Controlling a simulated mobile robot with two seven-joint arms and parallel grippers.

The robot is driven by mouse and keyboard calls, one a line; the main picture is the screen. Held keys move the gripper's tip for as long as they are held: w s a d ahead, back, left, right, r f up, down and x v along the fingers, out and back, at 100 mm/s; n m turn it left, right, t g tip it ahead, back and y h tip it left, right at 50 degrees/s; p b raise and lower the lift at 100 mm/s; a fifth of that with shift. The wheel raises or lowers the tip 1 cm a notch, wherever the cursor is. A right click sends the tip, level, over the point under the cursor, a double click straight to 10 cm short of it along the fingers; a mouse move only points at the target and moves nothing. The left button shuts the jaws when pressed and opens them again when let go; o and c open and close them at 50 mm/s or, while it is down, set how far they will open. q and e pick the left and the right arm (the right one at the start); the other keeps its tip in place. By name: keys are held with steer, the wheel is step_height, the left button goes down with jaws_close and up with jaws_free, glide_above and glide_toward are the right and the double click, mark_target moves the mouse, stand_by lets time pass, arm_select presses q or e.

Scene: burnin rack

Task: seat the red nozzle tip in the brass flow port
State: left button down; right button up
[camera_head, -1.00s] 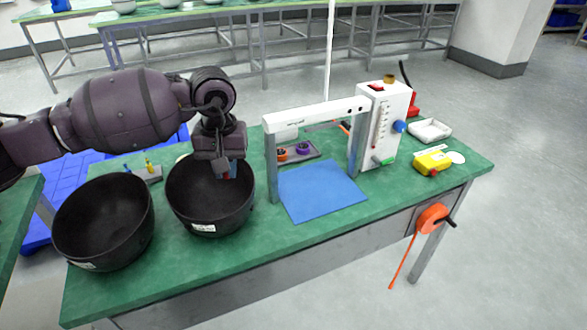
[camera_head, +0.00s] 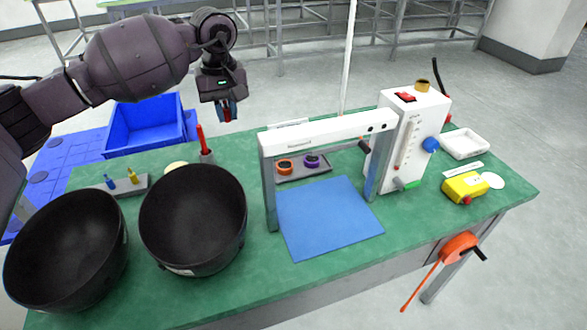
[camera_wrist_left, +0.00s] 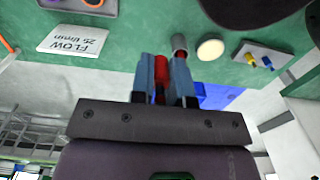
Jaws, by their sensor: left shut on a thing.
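My left gripper (camera_head: 227,112) hangs in the air above the back edge of the bench, behind the right black bowl. It is shut on the red nozzle tip (camera_wrist_left: 160,68), which shows between the two blue fingers in the left wrist view. In the head view only a bit of red shows between the fingers. A brass-coloured round fitting (camera_head: 422,85), which looks like the brass flow port, is on top of the white flow meter box (camera_head: 413,130), well to the right of the gripper. My right gripper is not in view.
Two black bowls (camera_head: 193,220) stand front left. A grey rack (camera_head: 139,184) holds blue and yellow tips. A red rod (camera_head: 201,138) stands in a grey holder. A white-topped frame (camera_head: 325,134) spans a blue mat (camera_head: 328,222). A yellow device (camera_head: 463,187) lies at the right.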

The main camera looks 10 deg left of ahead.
arm_select(q)
step_height(320, 180, down, 6)
steer(key=b, duration=0.1)
glide_toward(238, 179)
steer(key=shift+s+d+f, duration=0.3)
steer(key=shift+s+d, duration=0.05)
steer(key=shift+s, duration=0.25)
steer(key=shift+s+d+f, duration=0.25)
steer(key=shift+s+d, duration=0.1)
steer(key=shift+s, duration=0.25)
steer(key=shift+f, duration=0.6)
step_height(238, 179, down, 5)
steer(key=shift+r+b, duration=0.1)
steer(key=shift+b, duration=0.45)
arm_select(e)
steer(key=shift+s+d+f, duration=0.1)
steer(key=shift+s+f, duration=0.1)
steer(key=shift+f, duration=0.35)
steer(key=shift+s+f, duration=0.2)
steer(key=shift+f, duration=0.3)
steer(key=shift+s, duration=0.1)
